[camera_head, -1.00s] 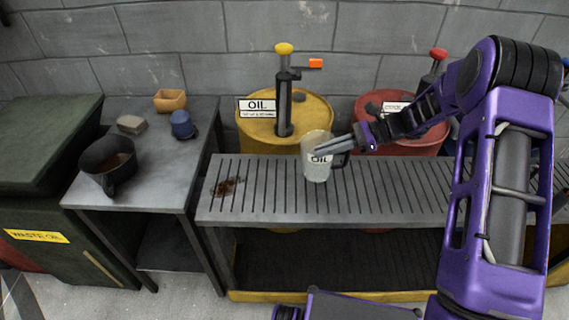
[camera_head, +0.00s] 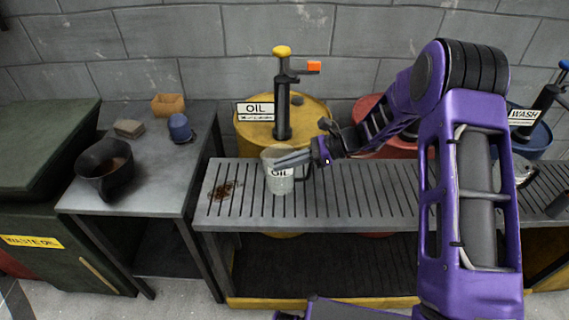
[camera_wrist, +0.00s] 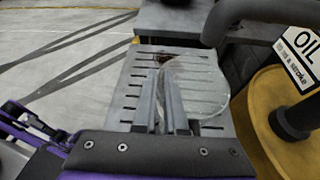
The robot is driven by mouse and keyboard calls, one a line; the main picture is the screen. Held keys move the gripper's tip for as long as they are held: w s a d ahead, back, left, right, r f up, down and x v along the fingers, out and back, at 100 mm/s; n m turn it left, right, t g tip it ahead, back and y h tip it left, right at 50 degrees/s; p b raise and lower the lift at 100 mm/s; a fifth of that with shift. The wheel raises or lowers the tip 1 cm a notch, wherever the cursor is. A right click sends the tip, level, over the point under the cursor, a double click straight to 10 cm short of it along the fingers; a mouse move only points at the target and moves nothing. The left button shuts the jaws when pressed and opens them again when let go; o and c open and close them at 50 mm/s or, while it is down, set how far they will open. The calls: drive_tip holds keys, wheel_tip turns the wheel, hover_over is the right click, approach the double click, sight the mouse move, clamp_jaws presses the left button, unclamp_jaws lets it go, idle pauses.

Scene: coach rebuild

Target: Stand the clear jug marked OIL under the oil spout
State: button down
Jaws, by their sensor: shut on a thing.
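The clear jug marked OIL (camera_head: 280,178) is upright over the slatted bench, just in front of the yellow oil drum. I cannot tell whether its base touches the slats. My gripper (camera_head: 284,161) comes in from the right and is shut on the jug near its upper part. In the wrist view the jug (camera_wrist: 205,85) shows beside the gripper fingers (camera_wrist: 168,100). The oil pump (camera_head: 283,105) with its yellow knob stands on the drum (camera_head: 310,120) behind the jug. Its orange-tipped spout (camera_head: 314,67) points right, high above the bench and right of the jug.
A dark stain (camera_head: 224,190) marks the slatted bench (camera_head: 400,205) left of the jug. A side table (camera_head: 160,190) holds a black pot (camera_head: 106,170), a blue cup (camera_head: 180,128) and small blocks. A red drum (camera_head: 368,108) and a blue WASH drum (camera_head: 530,137) stand right.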

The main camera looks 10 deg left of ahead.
drive_tip(key=shift+f, duration=0.1)
drive_tip(key=c, duration=1)
unclamp_jaws()
drive_tip(key=shift+o, duration=0.2)
drive_tip(key=shift+w+d+r, duration=0.1)
drive_tip(key=shift+d+r, duration=0.15)
drive_tip(key=p+v, duration=0.1)
drive_tip(key=v, duration=1)
drive_tip(key=shift+d, duration=0.25)
drive_tip(key=shift+w, duration=0.1)
